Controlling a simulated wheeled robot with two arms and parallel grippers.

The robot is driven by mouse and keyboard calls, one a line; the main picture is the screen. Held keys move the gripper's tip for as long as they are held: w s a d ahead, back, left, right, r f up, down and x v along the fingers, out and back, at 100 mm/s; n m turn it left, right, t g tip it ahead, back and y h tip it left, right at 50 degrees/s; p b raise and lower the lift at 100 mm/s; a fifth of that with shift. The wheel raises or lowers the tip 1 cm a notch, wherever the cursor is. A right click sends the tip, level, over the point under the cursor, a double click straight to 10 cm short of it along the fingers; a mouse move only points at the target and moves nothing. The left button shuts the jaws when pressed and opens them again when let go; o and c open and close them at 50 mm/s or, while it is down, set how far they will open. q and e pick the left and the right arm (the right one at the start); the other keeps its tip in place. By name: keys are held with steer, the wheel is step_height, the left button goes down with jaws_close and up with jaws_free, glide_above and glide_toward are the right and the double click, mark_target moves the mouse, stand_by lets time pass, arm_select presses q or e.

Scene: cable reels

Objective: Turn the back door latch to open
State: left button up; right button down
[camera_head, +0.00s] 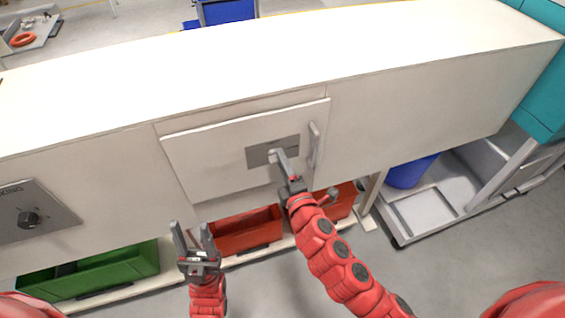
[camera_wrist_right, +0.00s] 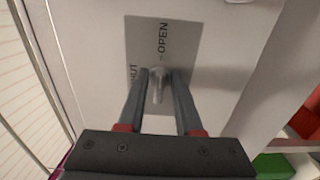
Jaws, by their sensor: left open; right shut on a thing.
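The back door (camera_head: 205,160) is a white panel in the front of the long white cabinet. Its grey latch plate (camera_head: 255,155) is near the right side. In the right wrist view the plate (camera_wrist_right: 143,40) reads OPEN at the top and a partly covered word ending in UT lower left. My right gripper (camera_head: 281,156) is at the plate, its fingers closed around the small grey latch (camera_wrist_right: 157,88). The latch lies between the fingertips in the wrist view and is mostly hidden in the head view. My left gripper (camera_head: 189,226) is open and empty, below and left of the door.
A vertical handle (camera_head: 313,145) stands right of the plate. A dial panel (camera_head: 32,212) is on the cabinet's left. Red bins (camera_head: 248,232) and a green bin (camera_head: 95,272) sit below. A grey cart (camera_head: 440,205) with a blue bucket (camera_head: 408,173) stands right.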

steer(key=shift+f, duration=0.1)
stand_by(0.3)
steer(key=c, duration=0.9)
jaws_free()
steer(key=shift+p+v, duration=1.15)
steer(key=shift+v, duration=7.6)
steer(key=shift+w, duration=0.1)
